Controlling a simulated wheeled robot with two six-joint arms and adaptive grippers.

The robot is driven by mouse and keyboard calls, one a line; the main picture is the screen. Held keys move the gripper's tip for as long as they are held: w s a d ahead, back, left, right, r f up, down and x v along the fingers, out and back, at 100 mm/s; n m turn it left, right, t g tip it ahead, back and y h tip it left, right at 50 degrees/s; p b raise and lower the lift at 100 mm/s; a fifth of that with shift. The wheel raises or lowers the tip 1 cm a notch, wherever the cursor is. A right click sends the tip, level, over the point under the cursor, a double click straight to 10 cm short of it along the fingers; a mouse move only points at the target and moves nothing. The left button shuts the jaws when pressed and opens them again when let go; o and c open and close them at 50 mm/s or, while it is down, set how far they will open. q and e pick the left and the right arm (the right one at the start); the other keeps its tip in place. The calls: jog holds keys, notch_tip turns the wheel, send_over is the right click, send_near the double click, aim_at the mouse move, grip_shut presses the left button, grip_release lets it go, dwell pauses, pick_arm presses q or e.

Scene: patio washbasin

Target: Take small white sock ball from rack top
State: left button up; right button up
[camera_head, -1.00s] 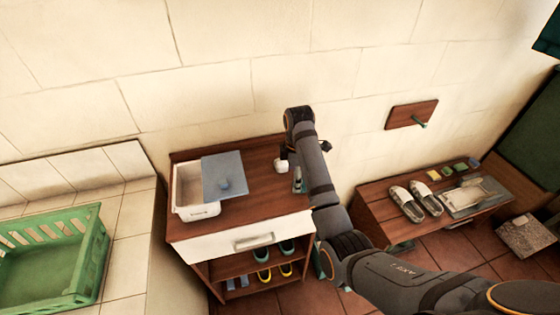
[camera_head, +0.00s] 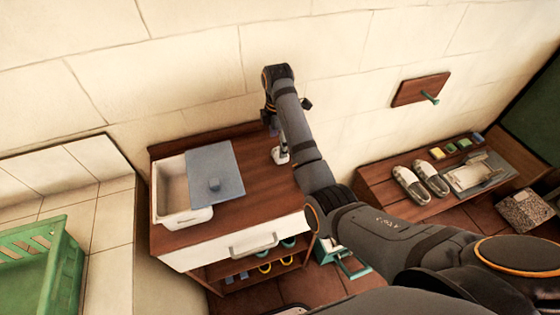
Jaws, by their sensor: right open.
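A small white shape (camera_head: 279,158), seemingly the sock ball, is on the brown top of the rack (camera_head: 258,192), right of the grey-blue lid. It is small and partly covered by my gripper, so its outline is unclear. My right arm comes in from the lower right, and its wrist is over the back right of the rack top. My right gripper (camera_head: 280,141) is open and points down at the white shape. I cannot tell whether the fingers touch it. My left gripper is not in view.
A white bin (camera_head: 174,191) under the grey-blue lid (camera_head: 216,172) stands on the rack's left side. A wall hook (camera_head: 422,90) and a low bench with slippers (camera_head: 410,185) are at right. A green crate (camera_head: 45,262) is at left. Shoes are on the rack's lower shelves.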

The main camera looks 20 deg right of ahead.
jog(key=shift+d+f+p, duration=0.1)
jog(key=shift+f+p, duration=0.15)
jog(key=shift+p, duration=0.25)
jog(key=shift+s+d+f+p, duration=0.1)
jog(key=shift+f+p, duration=0.15)
jog(key=shift+f, duration=0.1)
jog(key=shift+s+d+f+p, duration=0.1)
jog(key=shift+f+p, duration=0.1)
jog(key=shift+f, duration=0.15)
jog(key=shift+w+f, duration=0.1)
jog(key=shift+f, duration=1.45)
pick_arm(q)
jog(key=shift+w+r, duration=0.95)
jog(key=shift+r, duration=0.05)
pick_arm(e)
jog(key=c, duration=1.2)
